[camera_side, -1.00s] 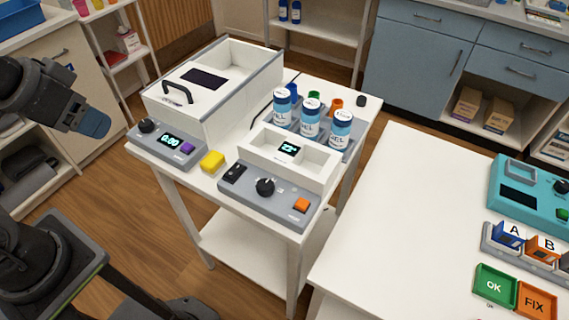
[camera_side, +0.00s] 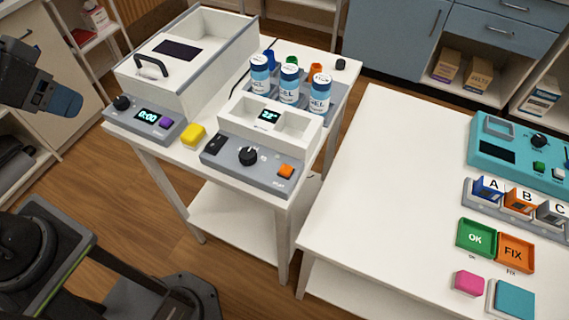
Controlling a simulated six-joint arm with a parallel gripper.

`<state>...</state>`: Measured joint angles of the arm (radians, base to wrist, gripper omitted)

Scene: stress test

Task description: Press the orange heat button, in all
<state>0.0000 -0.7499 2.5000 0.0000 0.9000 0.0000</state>
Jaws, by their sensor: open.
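A small lit display (camera_side: 268,115) is above the knob. Part of my dark arm with a blue-grey end shows at the left edge, well away from the button.
A lidded white bath (camera_side: 180,62) has a purple button (camera_side: 166,122) and a 0:00 display. A yellow block (camera_side: 193,136) sits between the units. The right table (camera_side: 370,180) has bare room at its left; a teal device (camera_side: 515,150) and OK and FIX trays (camera_side: 476,238) are at its right.

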